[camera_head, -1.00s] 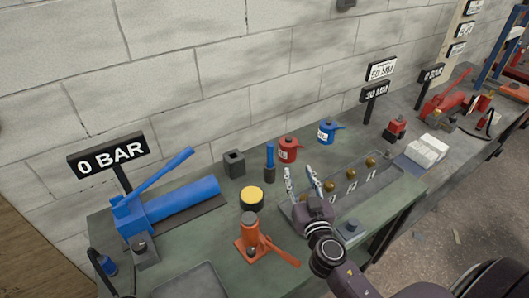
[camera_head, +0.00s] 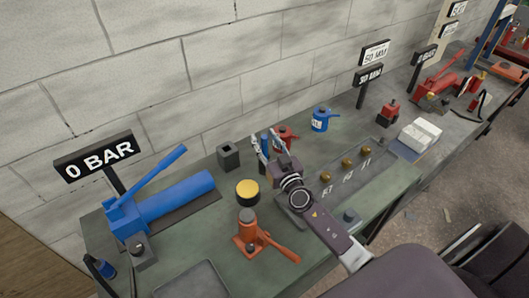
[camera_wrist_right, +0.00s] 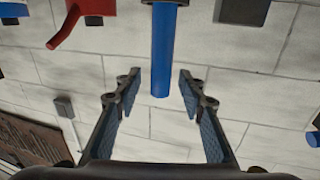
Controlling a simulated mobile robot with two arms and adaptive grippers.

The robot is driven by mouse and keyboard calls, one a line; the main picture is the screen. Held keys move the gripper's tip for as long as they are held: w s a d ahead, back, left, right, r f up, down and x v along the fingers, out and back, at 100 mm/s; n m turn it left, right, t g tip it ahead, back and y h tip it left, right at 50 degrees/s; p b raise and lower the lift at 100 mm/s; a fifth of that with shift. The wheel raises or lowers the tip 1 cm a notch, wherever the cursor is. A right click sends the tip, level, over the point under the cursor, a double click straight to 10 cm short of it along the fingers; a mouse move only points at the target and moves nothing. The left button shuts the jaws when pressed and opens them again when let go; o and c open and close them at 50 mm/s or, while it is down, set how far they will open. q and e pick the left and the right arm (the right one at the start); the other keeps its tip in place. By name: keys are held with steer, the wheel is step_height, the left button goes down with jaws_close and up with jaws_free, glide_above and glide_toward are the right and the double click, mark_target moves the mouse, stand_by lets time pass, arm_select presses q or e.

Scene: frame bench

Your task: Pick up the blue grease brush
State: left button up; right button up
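The blue grease brush (camera_head: 265,142) has an upright blue handle. In the head view it is partly hidden by my right gripper (camera_head: 267,149), whose fingers show on both sides of it. In the right wrist view the blue handle (camera_wrist_right: 163,55) hangs from the top edge, in the gap between the fingertips of my right gripper (camera_wrist_right: 158,78). Both fingers stand apart, with visible space on each side of the handle. The lower end of the brush is hidden in the head view. My left gripper is not in view.
A red can (camera_head: 286,138) stands close behind my right gripper, and a blue can (camera_head: 321,119) farther right. A dark square block (camera_head: 228,156), a yellow-topped tin (camera_head: 247,192) and an orange jack (camera_head: 248,238) are nearby. A tray (camera_head: 378,165) with brass knobs lies to the right.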

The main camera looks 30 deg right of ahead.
jaws_close()
stand_by(0.3)
